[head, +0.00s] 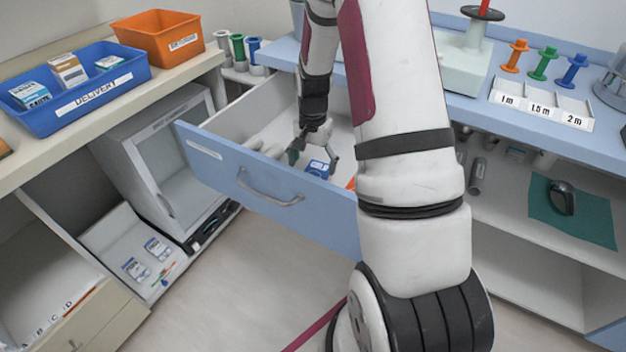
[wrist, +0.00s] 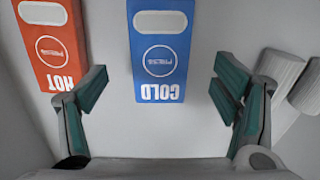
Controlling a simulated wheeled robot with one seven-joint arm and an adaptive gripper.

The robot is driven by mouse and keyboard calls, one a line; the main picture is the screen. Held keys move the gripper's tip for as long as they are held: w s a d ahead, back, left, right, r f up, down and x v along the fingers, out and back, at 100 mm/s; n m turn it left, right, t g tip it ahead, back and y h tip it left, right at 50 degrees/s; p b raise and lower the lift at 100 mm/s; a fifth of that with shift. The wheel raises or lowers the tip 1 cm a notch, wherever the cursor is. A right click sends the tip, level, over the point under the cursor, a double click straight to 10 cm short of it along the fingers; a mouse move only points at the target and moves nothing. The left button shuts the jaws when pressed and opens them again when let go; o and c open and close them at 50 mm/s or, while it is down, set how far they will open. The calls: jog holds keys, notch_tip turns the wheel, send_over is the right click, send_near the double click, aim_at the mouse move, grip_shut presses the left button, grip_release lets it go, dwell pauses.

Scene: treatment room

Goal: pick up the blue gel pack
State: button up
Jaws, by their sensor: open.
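The blue gel pack (wrist: 160,95) lies flat in the drawer and reads "COLD" upside down in the wrist view. It also shows in the head view (head: 318,169), partly hidden by the drawer front. My gripper (wrist: 158,100) is open and empty, and the blue pack shows between its spread fingers. In the head view my gripper (head: 314,158) is inside the drawer at the blue pack. I cannot tell how far above the pack the fingertips are. An orange-red pack (wrist: 55,45) marked "HOT" lies to the left of the blue one in the wrist view.
The open drawer (head: 225,163) has a blue front with a handle. White rolls (wrist: 280,70) lie to the right of my fingers in the wrist view.

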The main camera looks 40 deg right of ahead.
aim_at(313, 174)
notch_tip(313, 174, down, 5)
jog(key=shift+w+d+r+b, duration=0.1)
jog(key=shift+d+b, duration=0.05)
jog(key=shift+b, duration=0.3)
jog(key=c, duration=1.3)
jog(key=shift+r, duration=0.1)
jog(key=shift+c, duration=0.2)
